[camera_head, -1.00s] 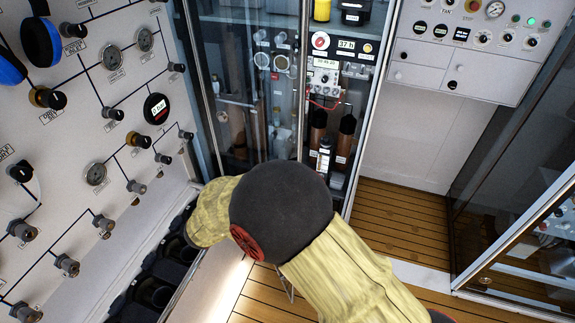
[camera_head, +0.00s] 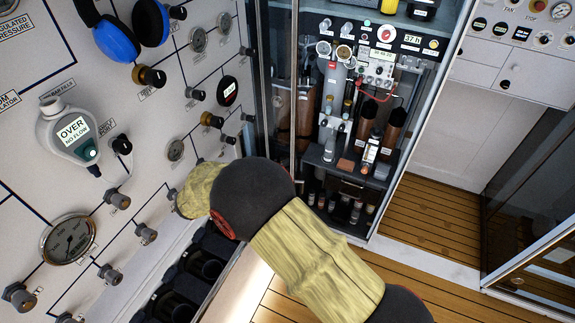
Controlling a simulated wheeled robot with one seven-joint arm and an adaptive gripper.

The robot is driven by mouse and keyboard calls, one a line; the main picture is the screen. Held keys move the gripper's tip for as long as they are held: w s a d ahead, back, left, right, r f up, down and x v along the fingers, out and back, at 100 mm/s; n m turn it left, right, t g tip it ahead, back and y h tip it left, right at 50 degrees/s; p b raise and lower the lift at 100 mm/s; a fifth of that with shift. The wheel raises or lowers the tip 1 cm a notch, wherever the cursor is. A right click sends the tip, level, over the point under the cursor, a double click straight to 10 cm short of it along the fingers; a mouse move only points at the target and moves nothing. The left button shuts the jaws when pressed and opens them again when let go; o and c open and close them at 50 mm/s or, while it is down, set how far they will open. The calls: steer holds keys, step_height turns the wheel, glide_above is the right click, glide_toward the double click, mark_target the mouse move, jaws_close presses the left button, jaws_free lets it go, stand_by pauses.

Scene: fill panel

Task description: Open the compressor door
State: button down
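The glass door (camera_head: 281,105) I take for the compressor door is on the left side of a tall cabinet in the head view. Its vertical edge bar (camera_head: 294,90) stands near the cabinet's left frame. Right of this bar the cabinet is open, and the equipment (camera_head: 345,110) inside shows clearly without glass in front. My arm, in yellow sleeves with black joints, crosses the lower middle and covers the lower part of the door. My gripper is hidden behind the arm, so its contact with the door cannot be seen.
A white wall panel (camera_head: 110,75) with gauges and knobs fills the left. Blue ear defenders (camera_head: 108,35) hang on it. Black open holders (camera_head: 185,280) line its foot. Wooden floor (camera_head: 430,220) is clear at right, beside another glass-sided unit (camera_head: 535,200).

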steer(key=shift+a+f, duration=0.1)
stand_by(0.3)
steer(key=c, duration=2.3)
jaws_free()
steer(key=shift+s+a, duration=0.1)
steer(key=v, duration=1.2)
